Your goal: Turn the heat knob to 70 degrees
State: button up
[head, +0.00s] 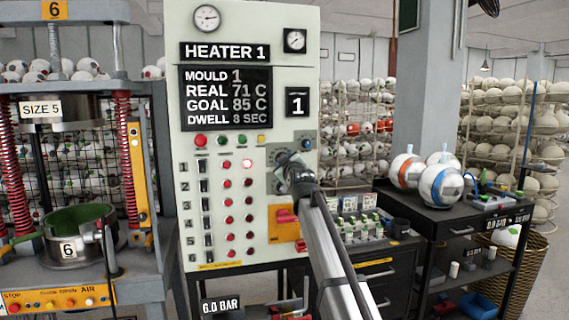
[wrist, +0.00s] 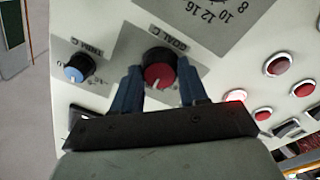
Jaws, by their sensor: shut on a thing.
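The heater panel (head: 234,157) stands upright and reads HEATER 1, mould 1, real 71 C, goal 85 C, dwell 8 sec. The heat knob is the dark red knob (wrist: 159,70) under the label GOAL C in the wrist view. My gripper (wrist: 160,84) has its two blue fingers on either side of this knob, shut on it. The knob's white pointer mark shows toward the gripper. In the head view my gripper (head: 288,168) and arm hide the knob.
A blue knob (wrist: 78,68) is beside the red one, and it shows in the head view (head: 307,144). A numbered dial (wrist: 222,15) and red buttons (wrist: 279,64) are close by. A press (head: 75,170) stands left; a black cart (head: 450,215) with balls stands right.

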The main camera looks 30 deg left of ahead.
jog(key=shift+n, duration=2.4)
jog(key=o, duration=1.1)
jog(key=shift+c, duration=0.2)
jog(key=shift+s+d, duration=0.1)
jog(key=shift+d, duration=0.05)
jog(key=v, duration=1.3)
jog(key=shift+d, duration=0.25)
jog(key=shift+f, duration=0.15)
